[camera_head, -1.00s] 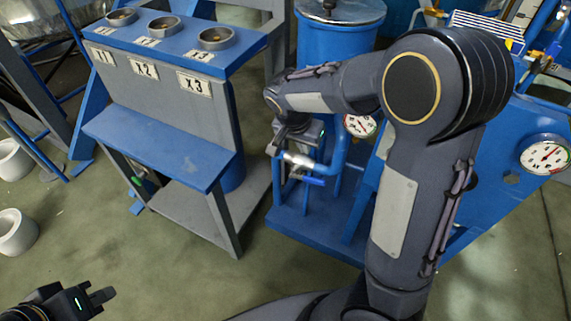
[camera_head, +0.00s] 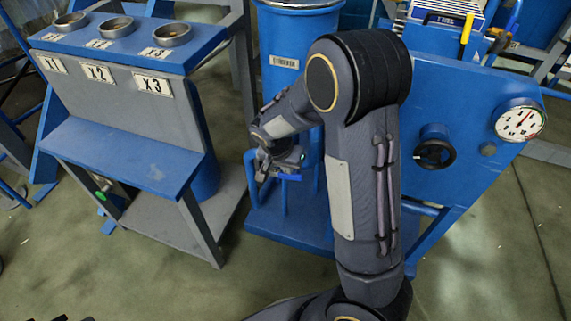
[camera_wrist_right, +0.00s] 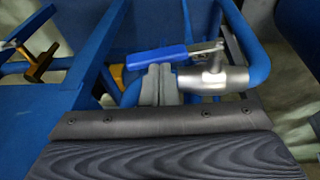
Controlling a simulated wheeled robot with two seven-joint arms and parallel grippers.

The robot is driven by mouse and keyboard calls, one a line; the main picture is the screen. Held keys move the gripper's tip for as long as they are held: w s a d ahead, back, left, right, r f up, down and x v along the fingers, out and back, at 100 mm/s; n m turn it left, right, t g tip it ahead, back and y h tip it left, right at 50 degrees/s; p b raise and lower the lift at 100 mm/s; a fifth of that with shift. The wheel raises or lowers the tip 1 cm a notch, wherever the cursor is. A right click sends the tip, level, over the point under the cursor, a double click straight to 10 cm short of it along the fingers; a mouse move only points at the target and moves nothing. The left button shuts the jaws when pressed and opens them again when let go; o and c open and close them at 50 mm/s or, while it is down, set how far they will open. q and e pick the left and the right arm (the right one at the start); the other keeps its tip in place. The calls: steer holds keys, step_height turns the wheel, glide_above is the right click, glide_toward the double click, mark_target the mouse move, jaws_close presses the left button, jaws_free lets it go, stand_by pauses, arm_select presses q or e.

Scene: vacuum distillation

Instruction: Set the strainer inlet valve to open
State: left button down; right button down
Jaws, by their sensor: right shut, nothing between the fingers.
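The strainer inlet valve shows in the right wrist view as a silver body (camera_wrist_right: 212,78) on a blue pipe. Its blue lever (camera_wrist_right: 157,56) points left, roughly in line with the body. My right gripper (camera_wrist_right: 160,84) is shut and empty, with its grey fingertips just below the lever and left of the body. I cannot tell whether they touch the lever. In the head view my right gripper (camera_head: 265,172) is low in front of the blue stand, and it and the wrist hide most of the valve. Only dark tips of my left gripper (camera_head: 60,318) show at the bottom edge.
A blue panel with a black knob (camera_head: 435,148) and a pressure gauge (camera_head: 519,120) stands to the right. A grey and blue rack (camera_head: 140,115) labelled X1 to X3 stands to the left. A brass-coloured fitting (camera_wrist_right: 38,64) shows at the left of the wrist view.

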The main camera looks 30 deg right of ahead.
steer(key=f+b, duration=0.1)
steer(key=s+d+t+b, duration=0.1)
steer(key=shift+f+y+b, duration=0.35)
steer(key=shift+y+b, duration=0.05)
steer(key=shift+r, duration=0.1)
